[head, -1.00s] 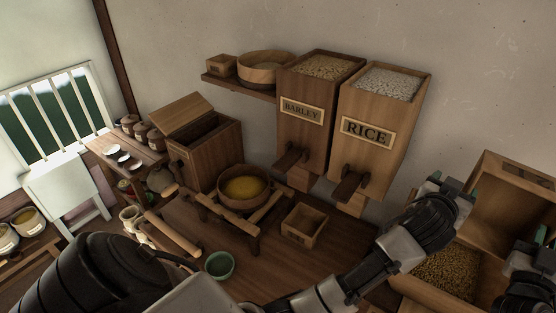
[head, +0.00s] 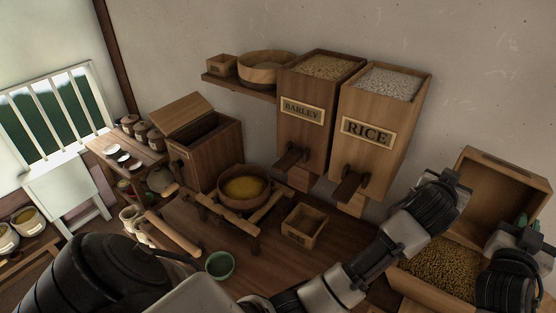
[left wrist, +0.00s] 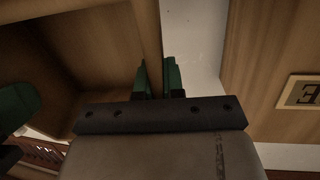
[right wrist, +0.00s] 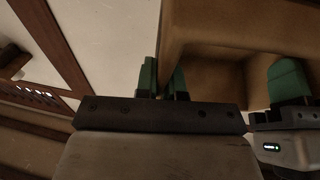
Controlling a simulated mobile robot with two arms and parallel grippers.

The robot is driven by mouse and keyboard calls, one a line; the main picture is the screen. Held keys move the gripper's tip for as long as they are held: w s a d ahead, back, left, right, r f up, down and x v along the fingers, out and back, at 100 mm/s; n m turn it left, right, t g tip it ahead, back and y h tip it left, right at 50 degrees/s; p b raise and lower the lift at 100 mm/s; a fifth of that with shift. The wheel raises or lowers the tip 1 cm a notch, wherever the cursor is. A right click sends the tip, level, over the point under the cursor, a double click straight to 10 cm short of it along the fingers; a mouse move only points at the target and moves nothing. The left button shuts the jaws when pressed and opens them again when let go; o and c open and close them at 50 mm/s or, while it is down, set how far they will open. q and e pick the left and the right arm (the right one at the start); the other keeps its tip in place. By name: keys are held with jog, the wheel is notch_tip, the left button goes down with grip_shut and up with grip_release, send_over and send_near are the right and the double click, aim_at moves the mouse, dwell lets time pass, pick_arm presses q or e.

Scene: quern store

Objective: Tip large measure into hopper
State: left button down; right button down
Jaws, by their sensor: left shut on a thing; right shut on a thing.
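The large measure (head: 508,188) is a wooden box at the right of the head view. It is tilted, with its open side towards me and down. Its visible inside looks bare. Below it, an open wooden box (head: 405,283) holds brown grain (head: 440,265); I take this box for the hopper. My left gripper (head: 455,182) is shut on the measure's left wall, also seen in the left wrist view (left wrist: 158,78). My right gripper (head: 530,225) is shut on its right wall, also seen in the right wrist view (right wrist: 167,80). The lower right of the measure is hidden.
The barley bin (head: 305,125) and rice bin (head: 375,135) hang on the wall to the left. A small empty box (head: 305,228), a green bowl (head: 220,264) and a round pan of yellow meal (head: 243,201) on a frame stand on the bench.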

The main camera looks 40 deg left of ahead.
pick_arm(q)
jog(key=shift+w+a+r, duration=0.15)
jog(key=shift+r, duration=0.05)
pick_arm(e)
jog(key=shift+w+d+r, duration=0.1)
jog(key=shift+d, duration=0.1)
pick_arm(q)
jog(key=shift+f+g, duration=0.1)
jog(key=shift+g, duration=0.2)
jog(key=shift+w+f+g, duration=0.35)
jog(key=shift+g, duration=0.15)
pick_arm(e)
jog(key=shift+w+f+g, duration=0.2)
jog(key=shift+w+g, duration=0.2)
jog(key=shift+g, duration=0.5)
pick_arm(q)
jog(key=shift+w+f, duration=0.1)
jog(key=shift+f, duration=0.05)
jog(key=shift+f+g, duration=0.15)
jog(key=shift+g, duration=0.45)
jog(key=shift+w+f+g, duration=0.15)
jog(key=shift+f+g, duration=0.05)
jog(key=shift+g, duration=0.1)
jog(key=shift+w+f, duration=0.2)
pick_arm(e)
jog(key=shift+w+f+g, duration=0.4)
jog(key=shift+w+g, duration=0.15)
jog(key=shift+g, duration=0.45)
pick_arm(q)
jog(key=shift+g, duration=0.3)
